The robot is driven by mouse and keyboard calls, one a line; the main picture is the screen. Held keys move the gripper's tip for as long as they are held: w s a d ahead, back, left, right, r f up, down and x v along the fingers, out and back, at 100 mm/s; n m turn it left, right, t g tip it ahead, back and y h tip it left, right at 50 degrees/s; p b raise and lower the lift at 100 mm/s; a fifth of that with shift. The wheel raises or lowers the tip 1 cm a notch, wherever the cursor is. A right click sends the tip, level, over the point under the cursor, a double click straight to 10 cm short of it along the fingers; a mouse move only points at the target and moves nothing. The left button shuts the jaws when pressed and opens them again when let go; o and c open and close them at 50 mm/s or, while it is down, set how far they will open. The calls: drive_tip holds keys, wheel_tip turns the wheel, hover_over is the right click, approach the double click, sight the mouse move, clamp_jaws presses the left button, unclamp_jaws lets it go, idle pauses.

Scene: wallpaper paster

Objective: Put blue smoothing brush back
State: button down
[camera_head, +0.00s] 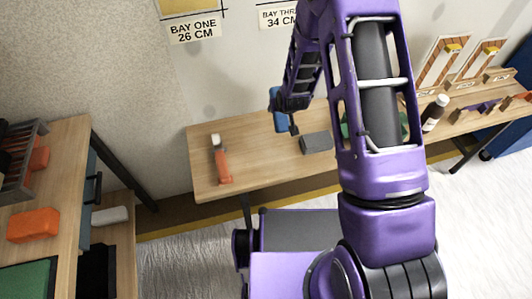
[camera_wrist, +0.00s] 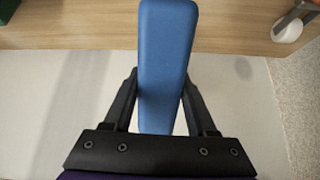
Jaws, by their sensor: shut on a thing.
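The blue smoothing brush (camera_wrist: 166,50) is between the two fingers of my gripper (camera_wrist: 160,95), which is shut on it in the wrist view. Its long blue body stretches forward past the fingertips. In the head view the blue brush (camera_head: 280,121) hangs below my gripper (camera_head: 285,106), near the wall and over the back of the wooden table (camera_head: 263,165). Part of the brush is hidden by the gripper there.
An orange tool with a white end (camera_head: 221,162) lies at the table's left. A grey block (camera_head: 316,142) lies right of the brush. My arm hides part of the table. An orange block (camera_head: 34,225) sits on the left bench.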

drive_tip(key=s+a+f+n+g+h+b, duration=0.1)
drive_tip(key=s+a+f+g+b, duration=0.1)
drive_tip(key=s+a+g, duration=0.4)
drive_tip(key=shift+g, duration=0.6)
drive_tip(key=f, duration=0.3)
drive_tip(key=d+f, duration=0.1)
drive_tip(key=f, duration=0.4)
drive_tip(key=shift+s+d+f+b, duration=0.25)
drive_tip(key=shift+d+f+b, duration=0.05)
drive_tip(key=shift+f+b, duration=0.05)
drive_tip(key=shift+f, duration=0.1)
drive_tip(key=shift+c, duration=1)
unclamp_jaws()
wheel_tip(320, 180, up, 12)
drive_tip(key=p, duration=0.1)
drive_tip(key=shift+p, duration=0.3)
